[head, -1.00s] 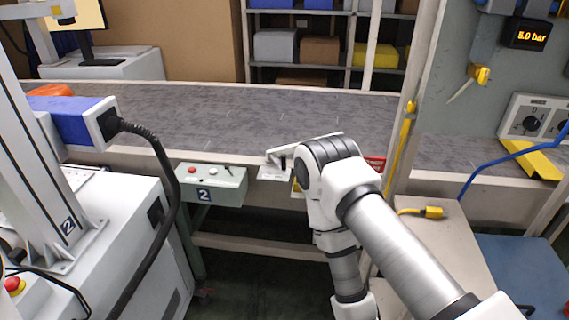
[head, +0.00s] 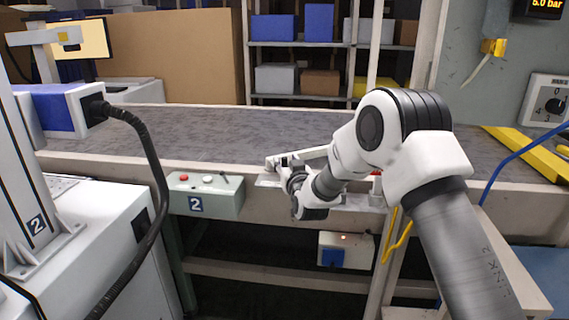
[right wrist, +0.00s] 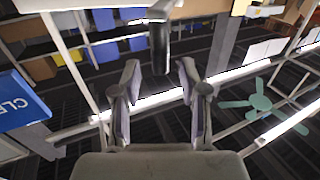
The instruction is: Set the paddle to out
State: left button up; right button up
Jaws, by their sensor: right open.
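The paddle (head: 312,153) is a pale bar on the front edge of the conveyor, slanting slightly up to the right. Its left end, with a small dark part, is close to my right gripper (head: 288,173), which partly hides it. In the right wrist view a dark upright handle (right wrist: 160,48) hangs below a grey bar, just beyond my open right fingers (right wrist: 160,98). The space between the fingers is empty and the handle appears apart from them. Any paddle position markings are hidden or too small to read. My left gripper is not in view.
The conveyor belt (head: 200,130) is empty. A green control box (head: 225,197) marked 2 sits left of my gripper. A small box with a red light (head: 345,250) is below.

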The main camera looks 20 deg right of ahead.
jog(key=shift+w+d, duration=0.2)
jog(key=shift+w, duration=1.05)
grip_shut()
